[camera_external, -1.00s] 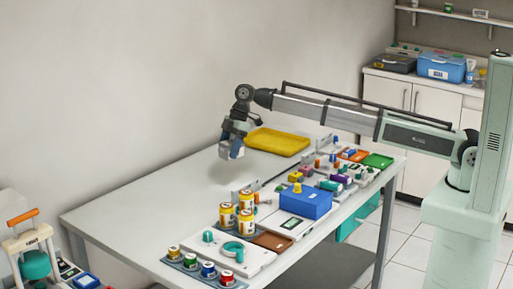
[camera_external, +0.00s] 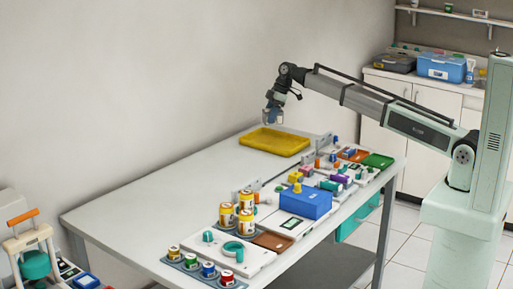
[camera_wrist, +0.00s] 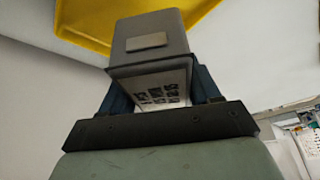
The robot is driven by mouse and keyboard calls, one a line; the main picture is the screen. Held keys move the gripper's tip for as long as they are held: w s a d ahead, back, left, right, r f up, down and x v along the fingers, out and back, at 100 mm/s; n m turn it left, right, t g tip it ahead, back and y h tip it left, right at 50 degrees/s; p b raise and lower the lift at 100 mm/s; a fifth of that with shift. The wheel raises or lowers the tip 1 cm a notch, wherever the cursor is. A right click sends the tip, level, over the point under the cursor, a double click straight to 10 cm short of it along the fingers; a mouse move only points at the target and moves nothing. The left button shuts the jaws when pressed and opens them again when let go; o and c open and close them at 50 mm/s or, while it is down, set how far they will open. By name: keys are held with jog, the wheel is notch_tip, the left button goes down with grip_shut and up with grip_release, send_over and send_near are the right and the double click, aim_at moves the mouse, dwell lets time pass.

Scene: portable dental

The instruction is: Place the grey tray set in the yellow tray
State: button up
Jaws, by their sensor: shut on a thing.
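The yellow tray (camera_external: 273,142) lies flat on the table near its far edge; its edge also shows at the top of the wrist view (camera_wrist: 85,27). My gripper (camera_external: 272,117) is raised above the yellow tray, over its rear part. It is shut on a grey box-like piece, the grey tray set (camera_wrist: 150,45), which has a white face with dark markings. In the wrist view the grey piece sits between the two dark fingers and overlaps the tray's edge in the picture. In the outside view the held piece is small and partly hidden by the gripper. The tray's inside looks empty.
Along the table's right side stand a blue box (camera_external: 305,203), yellow-and-white jars (camera_external: 227,216), a green tray (camera_external: 377,160), an orange tray (camera_external: 352,155) and several small coloured items. The left and middle of the table (camera_external: 170,205) are clear. A wall runs behind the table.

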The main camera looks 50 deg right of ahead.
aim_at(268, 144)
jog(key=shift+d, duration=0.9)
jog(key=shift+w+d+m, duration=0.1)
jog(key=shift+w+m, duration=0.05)
jog(key=shift+m, duration=0.15)
jog(key=shift+f, duration=4.95)
jog(key=shift+f, duration=0.15)
jog(key=o, duration=1.2)
jog(key=v, duration=1.2)
